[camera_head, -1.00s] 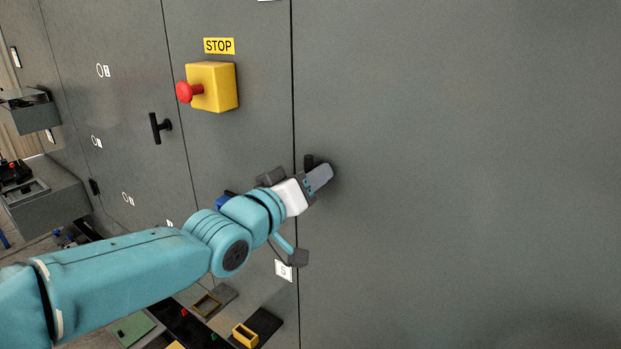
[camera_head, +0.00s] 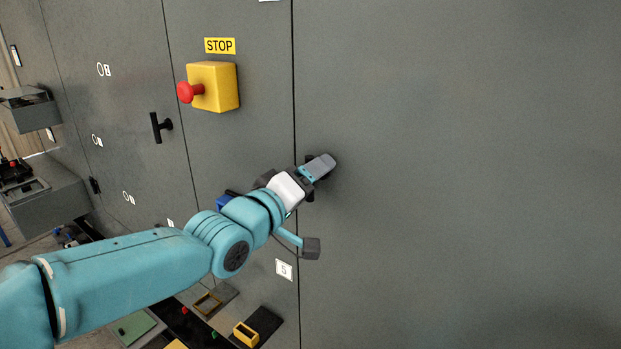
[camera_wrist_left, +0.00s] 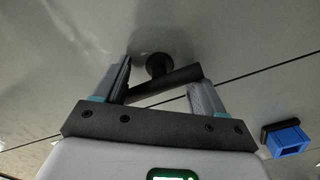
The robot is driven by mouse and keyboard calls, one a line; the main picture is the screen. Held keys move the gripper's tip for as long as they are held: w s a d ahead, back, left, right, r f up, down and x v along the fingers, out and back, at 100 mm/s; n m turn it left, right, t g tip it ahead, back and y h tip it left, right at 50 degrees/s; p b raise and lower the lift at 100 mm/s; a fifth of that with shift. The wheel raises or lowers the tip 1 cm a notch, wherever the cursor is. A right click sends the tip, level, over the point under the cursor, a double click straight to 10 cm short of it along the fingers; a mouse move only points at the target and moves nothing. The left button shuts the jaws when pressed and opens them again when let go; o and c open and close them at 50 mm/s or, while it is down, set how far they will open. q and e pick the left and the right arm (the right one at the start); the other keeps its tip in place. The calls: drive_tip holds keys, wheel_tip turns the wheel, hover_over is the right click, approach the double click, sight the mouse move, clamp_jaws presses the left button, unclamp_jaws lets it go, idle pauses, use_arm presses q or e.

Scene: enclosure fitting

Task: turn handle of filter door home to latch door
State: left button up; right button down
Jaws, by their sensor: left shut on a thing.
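The door handle, a dark bar on a round stub, lies between the fingers of my left gripper in the left wrist view (camera_wrist_left: 165,82). The bar runs slantwise from one finger to the other, and the stub meets the grey door panel. In the head view my left gripper (camera_head: 318,170) is at the handle, just right of the vertical panel seam, and hides most of it. The left gripper (camera_wrist_left: 160,92) is shut on the handle. The grey door (camera_head: 450,180) fills the right of the head view and looks flush with its neighbour. My right gripper is not in view.
A yellow box with a red stop button (camera_head: 212,88) sticks out left of the seam. Another black handle (camera_head: 160,127) is further left. A blue part (camera_wrist_left: 286,140) is on the panel beside the gripper. A yellow bin (camera_head: 246,334) is below.

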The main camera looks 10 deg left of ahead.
use_arm(q)
drive_tip(key=shift+f+n, duration=0.2)
drive_tip(key=shift+n, duration=0.1)
drive_tip(key=o, duration=1)
drive_tip(key=shift+r, duration=0.1)
drive_tip(key=b+v, duration=0.1)
drive_tip(key=v, duration=1.5)
drive_tip(key=shift+s, duration=0.1)
drive_tip(key=shift+s, duration=0.1)
